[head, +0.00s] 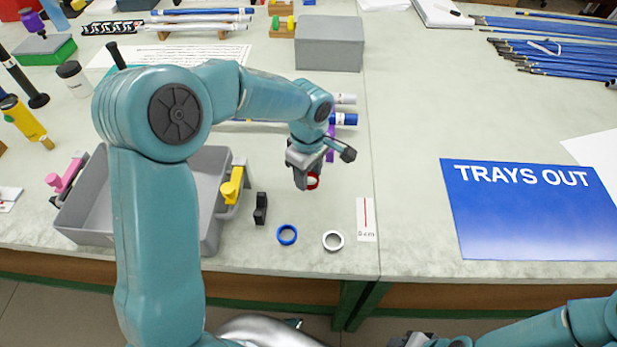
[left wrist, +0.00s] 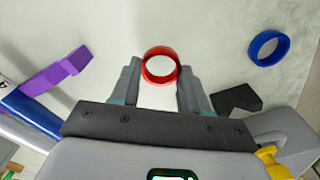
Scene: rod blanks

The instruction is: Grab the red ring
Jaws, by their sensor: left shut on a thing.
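The red ring (head: 316,184) is at the tips of my left gripper (head: 306,180), over the table's near middle. In the left wrist view the red ring (left wrist: 159,80) sits between the two grey fingertips of my left gripper (left wrist: 160,72), which are shut on it. Its opening faces up toward the wrist camera. I cannot tell whether it still touches the table. In the head view the fingers hide part of it. Part of my right gripper (head: 411,340) shows at the bottom edge, too cut off to read.
A blue ring (head: 287,242) and a white ring (head: 333,248) lie nearer the front edge. A black block (head: 261,209) stands left of them, beside a grey tray (head: 80,205). A purple piece (left wrist: 55,75) is close to the left gripper. Table to the right, before the blue sign (head: 530,215), is clear.

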